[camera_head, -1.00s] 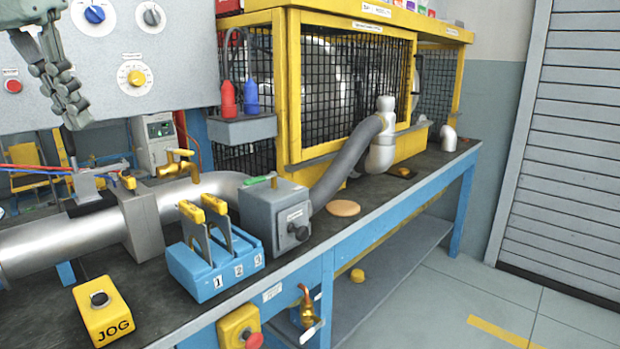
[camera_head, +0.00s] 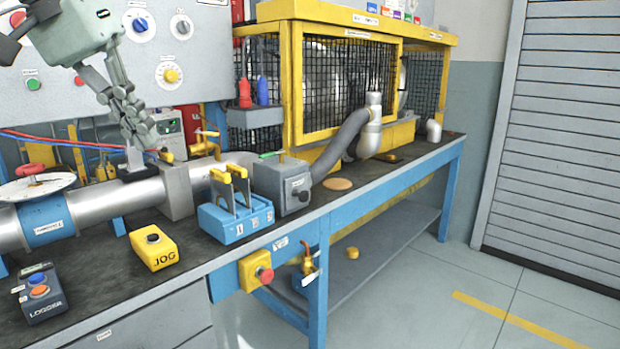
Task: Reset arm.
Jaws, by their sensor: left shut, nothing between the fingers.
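My left gripper (camera_head: 143,135) hangs at the upper left in the head view, fingers pointing down and together, with nothing held between them. It shows in front of the grey panel and above the silver pipe (camera_head: 125,195); from this view I cannot tell the exact gap to the pipe. My right gripper is not in view.
On the bench stand a yellow JOG box (camera_head: 153,248), a grey LOGGER box (camera_head: 42,293), a blue numbered rack (camera_head: 236,219) and a grey box (camera_head: 282,184). A yellow mesh cage (camera_head: 340,85) stands behind. The floor (camera_head: 420,300) at right is clear.

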